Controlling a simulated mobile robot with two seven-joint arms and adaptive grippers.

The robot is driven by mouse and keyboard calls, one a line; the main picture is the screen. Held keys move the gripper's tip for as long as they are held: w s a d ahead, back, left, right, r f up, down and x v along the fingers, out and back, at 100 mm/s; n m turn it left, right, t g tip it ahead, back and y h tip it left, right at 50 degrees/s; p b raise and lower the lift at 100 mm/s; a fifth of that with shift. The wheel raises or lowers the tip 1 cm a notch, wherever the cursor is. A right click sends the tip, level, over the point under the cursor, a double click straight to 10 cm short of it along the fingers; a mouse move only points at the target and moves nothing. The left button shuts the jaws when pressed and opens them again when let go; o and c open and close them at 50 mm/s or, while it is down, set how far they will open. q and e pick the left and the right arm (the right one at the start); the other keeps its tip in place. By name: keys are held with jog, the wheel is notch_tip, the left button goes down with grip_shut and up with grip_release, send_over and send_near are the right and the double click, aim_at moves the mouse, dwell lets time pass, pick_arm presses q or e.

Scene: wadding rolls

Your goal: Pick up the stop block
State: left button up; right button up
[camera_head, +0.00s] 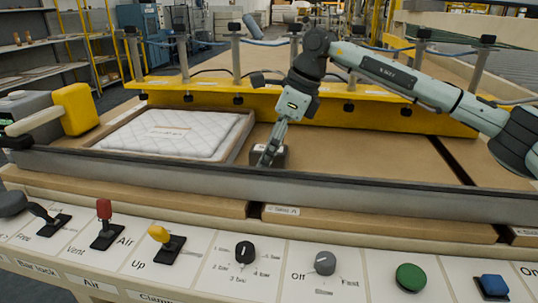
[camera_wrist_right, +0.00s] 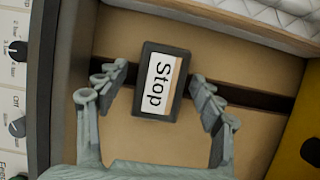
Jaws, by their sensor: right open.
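The stop block is a small dark block with a white label reading "Stop" (camera_wrist_right: 157,80) in the right wrist view. In the head view the block (camera_head: 282,156) is partly hidden behind my right gripper (camera_head: 267,157). It sits on the brown bed, right of the quilted pad and close to the front rail. My right gripper is open, with one finger on each side of the block in the wrist view and visible gaps between. I cannot tell how far the fingertips are above the bed. My left gripper is not in view.
A white quilted pad (camera_head: 165,133) lies in a frame at left. A yellow beam (camera_head: 215,95) with posts runs behind the bed. A grey front rail (camera_head: 340,188) separates the bed from a control panel with knobs and levers. The bed's right part is mostly clear, crossed by a dark slot.

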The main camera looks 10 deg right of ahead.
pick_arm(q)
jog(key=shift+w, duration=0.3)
pick_arm(e)
jog(key=shift+c, duration=0.3)
jog(key=shift+c, duration=1.1)
grip_shut()
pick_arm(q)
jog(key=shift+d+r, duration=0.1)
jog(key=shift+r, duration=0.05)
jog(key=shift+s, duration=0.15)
pick_arm(e)
jog(key=shift+r, duration=0.1)
